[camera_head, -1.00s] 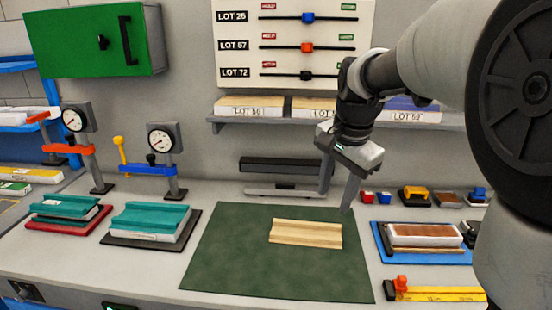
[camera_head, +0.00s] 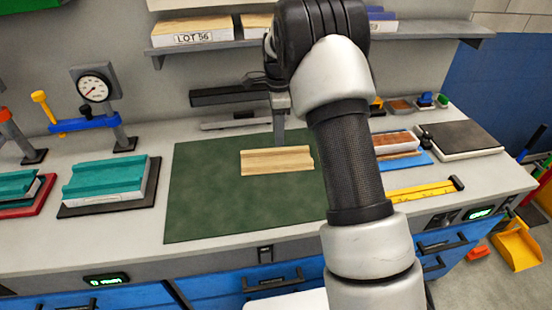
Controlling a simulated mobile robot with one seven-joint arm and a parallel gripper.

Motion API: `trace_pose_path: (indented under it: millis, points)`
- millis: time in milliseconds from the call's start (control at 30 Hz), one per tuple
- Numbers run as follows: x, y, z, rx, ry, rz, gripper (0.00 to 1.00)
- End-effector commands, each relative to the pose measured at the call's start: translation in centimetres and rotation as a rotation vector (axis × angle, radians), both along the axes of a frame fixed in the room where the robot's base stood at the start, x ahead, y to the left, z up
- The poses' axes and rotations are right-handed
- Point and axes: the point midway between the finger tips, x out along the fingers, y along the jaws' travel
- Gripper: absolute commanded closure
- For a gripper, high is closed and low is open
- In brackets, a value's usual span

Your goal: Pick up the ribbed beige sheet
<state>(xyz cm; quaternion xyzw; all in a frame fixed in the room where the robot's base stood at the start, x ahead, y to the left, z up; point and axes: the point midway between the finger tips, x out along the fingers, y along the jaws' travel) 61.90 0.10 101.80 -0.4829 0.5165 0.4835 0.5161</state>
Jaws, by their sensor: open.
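The ribbed beige sheet (camera_head: 277,161) lies flat on the dark green mat (camera_head: 205,205), toward its back right part. Its ridges run left to right, and its right end is close to my arm. My gripper (camera_head: 280,128) points down at the far edge of the sheet, mostly hidden behind my own wrist and arm. One grey finger shows, its tip just behind the sheet in the picture. My gripper is open and holds nothing that I can see. I cannot tell how high the fingertip is above the mat.
Left of the mat, a teal ribbed block (camera_head: 108,181) lies on a black pad near a dial gauge (camera_head: 93,88). A dark bar (camera_head: 228,95) stands behind the mat. On the right are a blue tray (camera_head: 418,160), a yellow ruler (camera_head: 418,190) and a black-topped slab (camera_head: 462,138).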

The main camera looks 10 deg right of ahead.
Motion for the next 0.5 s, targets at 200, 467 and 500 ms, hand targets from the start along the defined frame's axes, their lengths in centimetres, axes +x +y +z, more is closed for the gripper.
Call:
trace_pose_path:
  millis: [200, 467, 500]
  points:
    - [-0.1, -0.1, -4.5, -0.001, 0.003, 0.000, 0.59]
    - [-0.1, 0.0, -6.6, 0.000, 0.000, 0.001, 0.59]
    - [-0.1, 0.0, -6.9, 0.000, 0.000, 0.001, 0.59]
